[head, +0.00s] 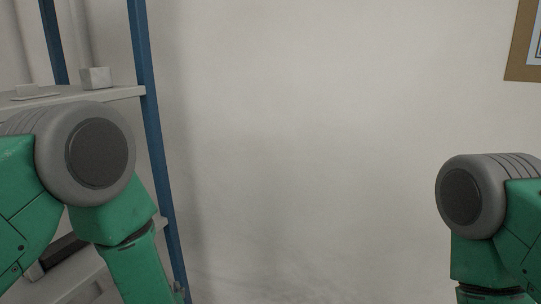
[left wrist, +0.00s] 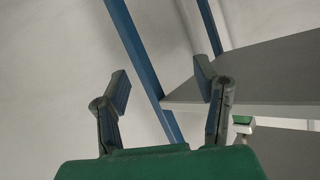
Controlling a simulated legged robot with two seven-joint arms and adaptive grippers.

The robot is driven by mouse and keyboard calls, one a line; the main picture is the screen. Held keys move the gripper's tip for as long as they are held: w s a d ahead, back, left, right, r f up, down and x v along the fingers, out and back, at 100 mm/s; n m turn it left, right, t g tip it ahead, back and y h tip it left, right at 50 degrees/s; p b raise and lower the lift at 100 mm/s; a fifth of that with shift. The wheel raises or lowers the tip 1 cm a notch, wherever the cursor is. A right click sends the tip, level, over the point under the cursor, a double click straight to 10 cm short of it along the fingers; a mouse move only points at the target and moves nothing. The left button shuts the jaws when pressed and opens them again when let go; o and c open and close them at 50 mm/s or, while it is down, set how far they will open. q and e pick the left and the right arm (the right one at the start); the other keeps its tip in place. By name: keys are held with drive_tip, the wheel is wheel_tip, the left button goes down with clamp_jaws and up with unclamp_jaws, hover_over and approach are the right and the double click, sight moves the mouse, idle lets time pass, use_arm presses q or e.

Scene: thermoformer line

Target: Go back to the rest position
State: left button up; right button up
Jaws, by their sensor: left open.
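My left gripper (left wrist: 162,85) shows in the left wrist view with its two fingers spread apart and nothing between them. Behind the fingers are a blue rack post and a grey shelf. In the head view my left arm comes in at the left with its elbow bent and its forearm running down out of the picture, so the left gripper is hidden there. My right arm shows at the right edge of the head view, also running down out of the picture. My right gripper is in neither view.
A rack with blue posts (head: 146,100) stands at the left, close to my left arm. A small light block (head: 96,78) sits on its upper shelf (head: 125,92). A framed picture (head: 523,70) hangs at the upper right.

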use_arm(q)
drive_tip(key=s+a+f+m+g+h+b, duration=0.1)
drive_tip(key=s+a+f+m+g+h, duration=0.15)
drive_tip(key=s+f, duration=0.8)
drive_tip(key=s+f+m+g+h+b, duration=0.1)
drive_tip(key=s+f+g+h, duration=0.1)
drive_tip(key=s, duration=0.9)
drive_tip(key=s+f+g+h, duration=0.2)
drive_tip(key=s+f+g, duration=0.3)
drive_tip(key=s, duration=0.7)
drive_tip(key=shift+a+m+g+b, duration=0.25)
drive_tip(key=shift+m+g+b, duration=0.1)
drive_tip(key=shift+g, duration=0.6)
drive_tip(key=shift+s+a+f, duration=0.1)
drive_tip(key=shift+a, duration=0.05)
